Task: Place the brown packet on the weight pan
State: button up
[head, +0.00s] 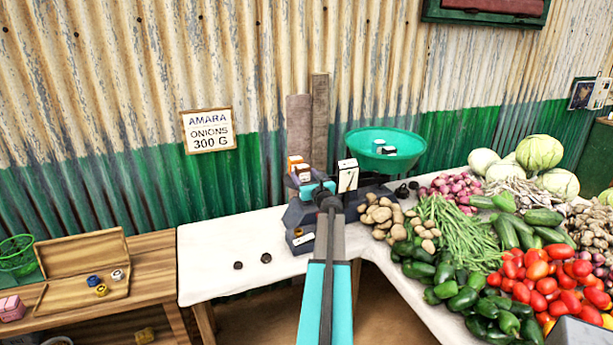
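A balance with a dark blue-grey base (296,214) stands on the white-covered table. Its green pan (360,138) on the right holds small dark-and-white items. On its left side are a small orange-brown packet (295,161) and a darker brown-and-white packet (304,173), close together. The plate under them is mostly hidden by my arm and gripper. My gripper (318,188) is at the left side of the balance, just in front of and below these packets. The fingers are small and partly covered by my arm, so their opening and any hold are unclear.
A white block with a black mark (347,176) stands mid-balance. Dark round weights (266,258) lie on the cloth at left. Potatoes (381,215) and other vegetables crowd the right. An open wooden box (80,262) is on the left bench. A sign (209,131) reads "AMARA ONIONS 300 G".

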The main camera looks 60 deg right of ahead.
jog(key=shift+o, duration=0.3)
jog(key=shift+r, duration=0.2)
jog(key=shift+v, duration=1.3)
jog(key=b+v, duration=0.2)
jog(key=v, duration=0.7)
jog(key=shift+s, duration=0.15)
jog(key=shift+a, duration=0.15)
